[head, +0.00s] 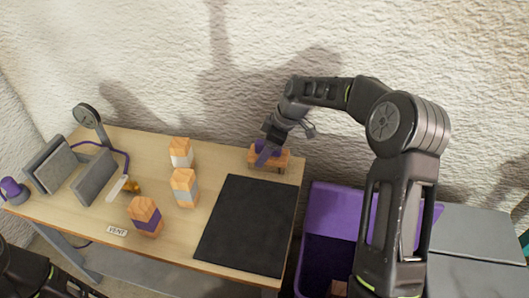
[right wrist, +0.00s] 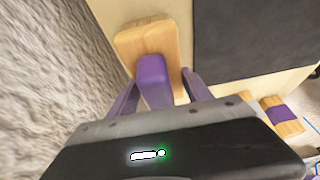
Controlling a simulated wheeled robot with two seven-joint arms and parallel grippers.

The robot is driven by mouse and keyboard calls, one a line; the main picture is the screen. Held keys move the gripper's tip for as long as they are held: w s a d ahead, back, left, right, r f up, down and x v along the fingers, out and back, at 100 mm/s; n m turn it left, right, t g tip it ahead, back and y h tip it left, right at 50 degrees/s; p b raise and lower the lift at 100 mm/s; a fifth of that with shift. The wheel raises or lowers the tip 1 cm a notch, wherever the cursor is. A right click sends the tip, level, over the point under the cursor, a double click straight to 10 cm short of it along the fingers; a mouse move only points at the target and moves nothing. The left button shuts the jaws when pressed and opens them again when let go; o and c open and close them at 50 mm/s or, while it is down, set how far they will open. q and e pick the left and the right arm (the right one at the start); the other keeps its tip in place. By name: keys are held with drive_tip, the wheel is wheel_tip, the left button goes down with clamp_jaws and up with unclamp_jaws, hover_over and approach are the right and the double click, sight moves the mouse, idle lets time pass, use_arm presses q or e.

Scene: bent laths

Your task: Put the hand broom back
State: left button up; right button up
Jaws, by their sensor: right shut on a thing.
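My right gripper (head: 267,148) is at the back right of the table, pointing down at a light wooden piece with a purple part, which I take for the hand broom (head: 281,161). In the right wrist view the purple part of the hand broom (right wrist: 153,78) stands between the two purple fingers of my right gripper (right wrist: 160,84), which are shut on it. The wooden piece lies under and behind it. The head view does not show clearly whether the wood rests on the table or is just above it. My left gripper is not in view; only dark parts of my left arm show at bottom left.
A black mat (head: 247,225) lies on the wooden table (head: 110,210) in front of the right gripper. Several wood blocks with coloured bands (head: 185,188) stand mid-table. Grey upright plates (head: 95,172) and a lamp (head: 87,115) are at left. A purple bin (head: 330,215) is off the right edge.

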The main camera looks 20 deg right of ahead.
drive_tip(key=shift+f, duration=0.15)
drive_tip(key=o, duration=1.5)
drive_tip(key=shift+c, duration=0.2)
drive_tip(key=shift+r, duration=0.2)
drive_tip(key=p+v, duration=0.1)
drive_tip(key=v, duration=1)
drive_tip(key=shift+s+d+r, duration=0.1)
drive_tip(key=shift+s+r, duration=0.15)
drive_tip(key=shift+r, duration=0.1)
